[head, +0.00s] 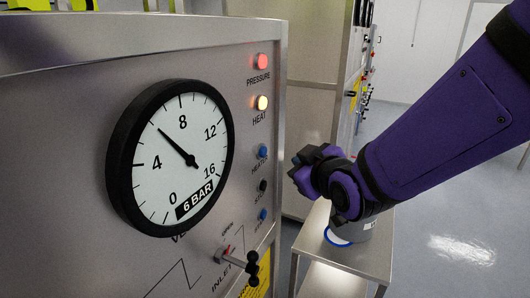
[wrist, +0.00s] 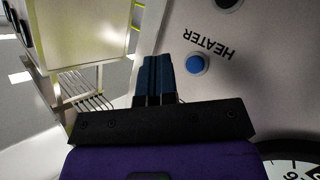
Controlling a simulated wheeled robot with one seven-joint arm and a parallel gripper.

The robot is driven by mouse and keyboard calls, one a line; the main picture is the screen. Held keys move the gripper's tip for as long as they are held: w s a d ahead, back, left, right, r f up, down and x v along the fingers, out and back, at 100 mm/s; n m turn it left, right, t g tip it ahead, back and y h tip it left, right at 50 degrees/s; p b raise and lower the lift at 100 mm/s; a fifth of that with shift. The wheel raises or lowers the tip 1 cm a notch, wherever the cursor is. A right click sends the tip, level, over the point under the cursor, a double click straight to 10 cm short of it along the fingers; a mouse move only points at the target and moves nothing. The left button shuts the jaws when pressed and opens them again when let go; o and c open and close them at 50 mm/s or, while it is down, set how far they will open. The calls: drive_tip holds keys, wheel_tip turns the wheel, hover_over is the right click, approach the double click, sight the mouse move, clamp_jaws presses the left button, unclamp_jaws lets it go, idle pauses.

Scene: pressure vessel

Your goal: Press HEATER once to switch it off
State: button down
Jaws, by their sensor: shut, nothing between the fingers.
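The HEATER button is a blue round button (head: 263,152) on the grey panel, below the lit yellow HEAT lamp (head: 262,103). In the wrist view the blue HEATER button (wrist: 196,65) shows beside its upside-down label. My gripper (head: 296,163) is shut and empty, to the right of the button in the head view and apart from the panel. In the wrist view my shut fingers (wrist: 156,68) are to the left of the button, with a gap between them.
The lit red PRESSURE lamp (head: 262,61) is above. A black button (head: 263,186) and another blue button (head: 263,215) are below HEATER. A round gauge (head: 170,157) and an inlet valve lever (head: 245,262) are on the panel. A metal table (head: 313,250) stands below my arm.

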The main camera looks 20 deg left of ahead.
drive_tip(key=shift+w+a, duration=0.2)
drive_tip(key=shift+a, duration=2.05)
drive_tip(key=shift+a, duration=0.15)
drive_tip(key=shift+a, duration=0.3)
drive_tip(key=shift+a, duration=0.4)
idle(1.2)
drive_tip(key=shift+d, duration=0.85)
drive_tip(key=shift+s+d, duration=0.15)
drive_tip(key=shift+d, duration=1.1)
drive_tip(key=shift+s+d, duration=0.1)
drive_tip(key=shift+d, duration=1.15)
